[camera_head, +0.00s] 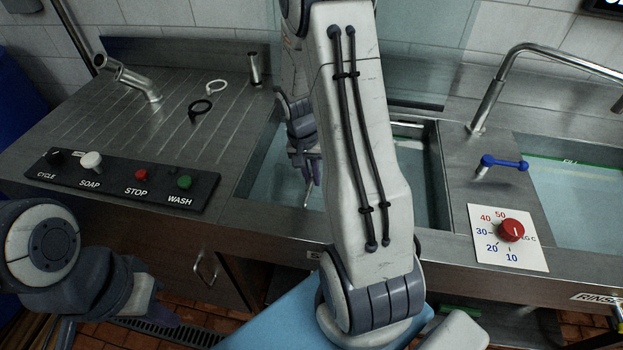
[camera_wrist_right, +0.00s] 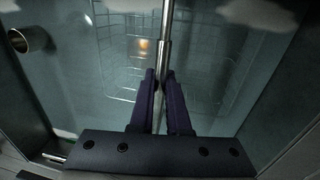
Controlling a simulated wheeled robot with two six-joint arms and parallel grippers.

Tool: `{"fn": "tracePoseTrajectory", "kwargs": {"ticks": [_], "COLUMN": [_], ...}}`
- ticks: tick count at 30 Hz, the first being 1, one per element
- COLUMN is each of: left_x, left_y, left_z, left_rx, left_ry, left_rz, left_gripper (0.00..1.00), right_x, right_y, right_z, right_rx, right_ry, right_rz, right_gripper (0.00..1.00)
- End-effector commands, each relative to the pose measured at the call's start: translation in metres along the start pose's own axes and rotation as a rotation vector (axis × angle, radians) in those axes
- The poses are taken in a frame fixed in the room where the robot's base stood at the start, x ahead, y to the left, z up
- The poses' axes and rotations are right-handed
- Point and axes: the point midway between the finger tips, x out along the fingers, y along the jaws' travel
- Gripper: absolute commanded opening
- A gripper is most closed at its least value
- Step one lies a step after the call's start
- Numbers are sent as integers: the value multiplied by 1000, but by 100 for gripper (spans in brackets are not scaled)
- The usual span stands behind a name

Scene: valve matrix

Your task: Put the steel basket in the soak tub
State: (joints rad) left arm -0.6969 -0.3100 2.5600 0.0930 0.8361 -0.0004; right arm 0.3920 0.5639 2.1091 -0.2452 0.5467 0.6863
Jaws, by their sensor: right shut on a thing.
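The steel basket (camera_wrist_right: 118,62) shows in the right wrist view as a faint wire grid under the water of the soak tub (camera_head: 437,175). A bright steel rod (camera_wrist_right: 166,30), which looks like its handle, rises between the fingers of my right gripper (camera_wrist_right: 160,80). That gripper is shut on the rod, over the tub. In the head view my right gripper (camera_head: 308,172) is partly hidden behind my right arm, and the basket is not clear there. My left gripper (camera_head: 115,318) is low at the left, in front of the counter, with its fingertips unclear.
A control panel (camera_head: 120,181) with knobs and buttons lies left of the tub. A dial plate (camera_head: 507,238) and blue-handled tap (camera_head: 504,162) sit right of it, before the rinse basin (camera_head: 580,195). A black ring (camera_head: 200,107) and a pale ring (camera_head: 216,87) lie on the drainboard.

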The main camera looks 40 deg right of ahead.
Motion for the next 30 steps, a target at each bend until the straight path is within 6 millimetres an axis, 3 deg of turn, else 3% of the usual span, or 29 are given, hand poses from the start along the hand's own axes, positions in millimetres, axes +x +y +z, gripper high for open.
{"fn": "tracePoseTrajectory", "kwargs": {"ticks": [9, 10, 12, 23, 30], "left_x": [0, 0, 0, 0, 1], "left_y": [0, 0, 0, 0, 0], "left_z": [0, 0, 0, 0, 0], "left_rx": [0, 0, 0, 0, 0], "left_ry": [0, 0, 0, 0, 0], "left_rz": [0, 0, 0, 0, 0], "left_gripper": [0, 0, 0, 0, 0], "right_x": [9, 10, 10, 6, -31], "right_y": [-1, -1, -1, -1, -2], "right_z": [0, 0, 0, 0, -1], "right_rx": [1, 1, 1, 1, 2], "right_ry": [1, 0, 0, 2, 7], "right_rz": [-1, 0, 0, -1, -3], "right_gripper": [0, 22, 44, 44, 44]}}
